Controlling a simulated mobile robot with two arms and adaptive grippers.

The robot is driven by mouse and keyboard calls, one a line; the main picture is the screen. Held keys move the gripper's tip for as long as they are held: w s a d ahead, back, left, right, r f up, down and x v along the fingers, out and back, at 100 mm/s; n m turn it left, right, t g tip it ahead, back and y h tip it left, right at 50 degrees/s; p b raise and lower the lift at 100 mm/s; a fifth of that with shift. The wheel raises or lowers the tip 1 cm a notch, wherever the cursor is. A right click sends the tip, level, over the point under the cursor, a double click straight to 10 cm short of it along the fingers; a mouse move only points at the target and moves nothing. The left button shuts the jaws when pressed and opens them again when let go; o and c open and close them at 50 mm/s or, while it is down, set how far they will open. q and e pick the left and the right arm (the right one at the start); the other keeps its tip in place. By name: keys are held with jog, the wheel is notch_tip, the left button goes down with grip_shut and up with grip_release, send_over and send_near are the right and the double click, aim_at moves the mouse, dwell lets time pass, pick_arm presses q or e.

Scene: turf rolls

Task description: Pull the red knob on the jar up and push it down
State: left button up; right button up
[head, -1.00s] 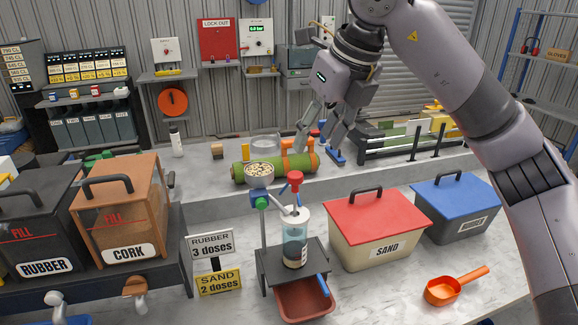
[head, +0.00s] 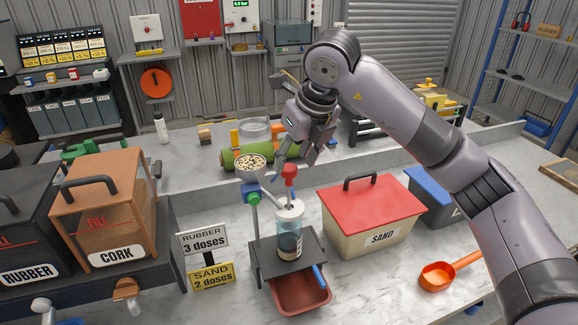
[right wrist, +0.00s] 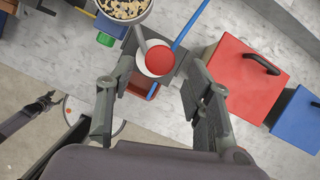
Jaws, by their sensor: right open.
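The jar (head: 290,219) is a clear cylinder with a white top and dark contents low inside. It stands upright on a small black stand (head: 262,262). The red knob (head: 289,171) sits on a stem above the jar; in the right wrist view the knob (right wrist: 163,64) is a round red top. My right gripper (head: 296,154) is open and empty, pointing down just above and behind the knob. In the right wrist view the fingers of this gripper (right wrist: 155,92) stand apart, with the knob ahead between their lines. A dark claw-like part at the left there may be my left gripper (right wrist: 42,108); its opening is unclear.
A cup of grains (head: 252,164) on a green-blue post stands close left of the jar. The red-lidded sand box (head: 372,213) is to the right. A red tray (head: 301,293) lies below the stand. A green roll (head: 245,156) lies behind. An orange scoop (head: 437,277) lies at right.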

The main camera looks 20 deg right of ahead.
aim_at(291, 168)
jog(key=p+x, duration=0.1)
jog(key=x, duration=0.4)
jog(key=shift+f, duration=0.1)
jog(key=shift+c, duration=0.4)
grip_shut()
dwell(0.4)
